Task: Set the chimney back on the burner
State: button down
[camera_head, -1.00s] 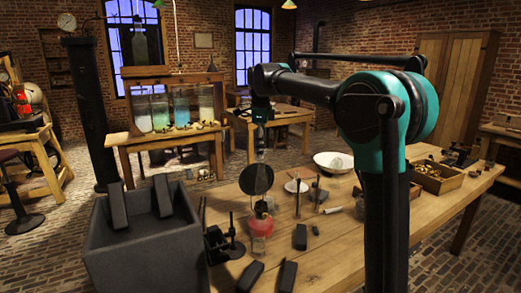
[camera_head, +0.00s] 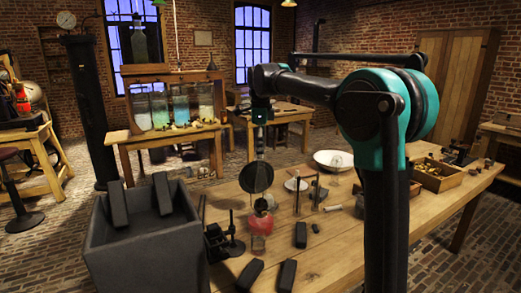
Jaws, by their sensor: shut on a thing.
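My gripper (camera_head: 260,150) hangs straight down from the wrist above the near-left part of the workbench. It is shut on the clear glass chimney, whose outline is hardly visible behind a round black disc (camera_head: 256,178). The burner (camera_head: 260,222), a red lamp body with a clear glass lower part, stands upright on the bench directly below the gripper in this view. The disc hides the fingertips and most of the space above the burner. I cannot tell whether the chimney touches the burner.
A dark stand (camera_head: 222,240) is close left of the burner, beside a large grey bin (camera_head: 150,250). Black blocks (camera_head: 250,275) lie in front. Thin upright rods (camera_head: 297,195), a white bowl (camera_head: 333,160) and a wooden tray (camera_head: 437,177) are to the right.

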jog(key=shift+f, duration=1.65)
dwell(1.2)
jog(key=c, duration=1.2)
grip_release()
jog(key=shift+f, duration=0.1)
notch_tip(320, 180, up, 12)
jog(key=shift+r, duration=0.1)
jog(key=s+d+f+n+t, duration=0.1)
jog(key=s+d+f+n, duration=0.35)
jog(key=d+f, duration=0.4)
jog(key=s+d+f+n+t, duration=0.1)
jog(key=s+d+f+n, duration=0.4)
jog(key=f, duration=0.6)
jog(key=s+d+f+n+t, duration=0.1)
jog(key=s+d+f+n, duration=0.3)
jog(key=s+d+f, duration=0.35)
jog(key=s+d+f+n, duration=0.1)
jog(key=s+f, duration=0.2)
jog(key=f, duration=0.1)
jog(key=s+d+f+n, duration=0.2)
jog(key=s+f, duration=0.2)
jog(key=s+d+f+n+t, duration=0.1)
jog(key=s+d+f+n, duration=0.1)
jog(key=s+f, duration=0.1)
jog(key=shift+s+f, duration=0.15)
jog(key=shift+f, duration=0.35)
